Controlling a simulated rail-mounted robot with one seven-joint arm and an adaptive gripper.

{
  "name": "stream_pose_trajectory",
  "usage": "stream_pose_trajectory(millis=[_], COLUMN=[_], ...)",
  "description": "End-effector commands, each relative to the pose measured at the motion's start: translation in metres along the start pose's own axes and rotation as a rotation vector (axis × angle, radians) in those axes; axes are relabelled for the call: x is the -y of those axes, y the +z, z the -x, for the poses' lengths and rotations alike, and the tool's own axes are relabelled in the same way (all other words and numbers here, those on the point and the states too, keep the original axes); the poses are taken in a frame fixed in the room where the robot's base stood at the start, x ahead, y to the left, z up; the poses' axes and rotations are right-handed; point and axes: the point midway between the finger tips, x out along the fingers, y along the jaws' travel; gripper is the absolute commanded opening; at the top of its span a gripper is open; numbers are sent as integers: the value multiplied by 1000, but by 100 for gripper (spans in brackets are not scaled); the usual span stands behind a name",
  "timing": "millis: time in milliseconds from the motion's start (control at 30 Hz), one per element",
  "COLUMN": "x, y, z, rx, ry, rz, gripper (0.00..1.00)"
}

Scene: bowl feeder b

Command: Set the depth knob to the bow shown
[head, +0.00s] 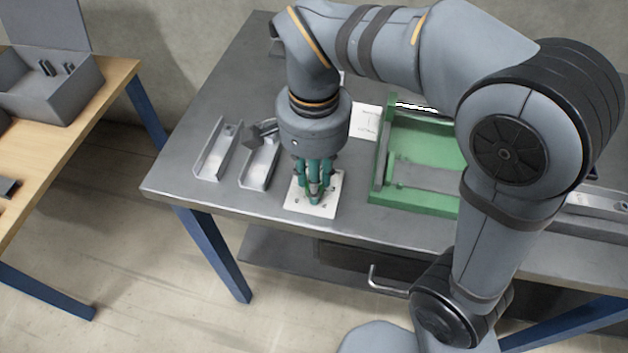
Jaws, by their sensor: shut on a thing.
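A white square plate (324,207) with small dark marks lies on the grey table near its front edge. My gripper (314,198) points straight down over the middle of this plate, with its teal fingers closed together. It is shut on the depth knob, which the fingers hide almost wholly, so the knob's setting cannot be read. A white sheet (366,122) lies behind my gripper, beside the green fixture. Its markings are too small to read, and I cannot tell whether it shows the bow.
Two metal channels (209,160) lie left of the plate, with a dark grey part by the right one. A green fixture (415,205) stands right of the plate. A wooden bench (95,95) with a grey box (50,95) is at far left. My arm covers the table's right side.

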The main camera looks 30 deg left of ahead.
Motion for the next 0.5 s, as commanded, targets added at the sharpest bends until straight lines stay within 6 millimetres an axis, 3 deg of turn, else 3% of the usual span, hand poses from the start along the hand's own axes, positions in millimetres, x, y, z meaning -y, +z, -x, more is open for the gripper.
stream_pose_trajectory(millis=[500], x=[1], y=[0], z=[-2], rx=[0], ry=[-2], rz=[-492], gripper=[0])
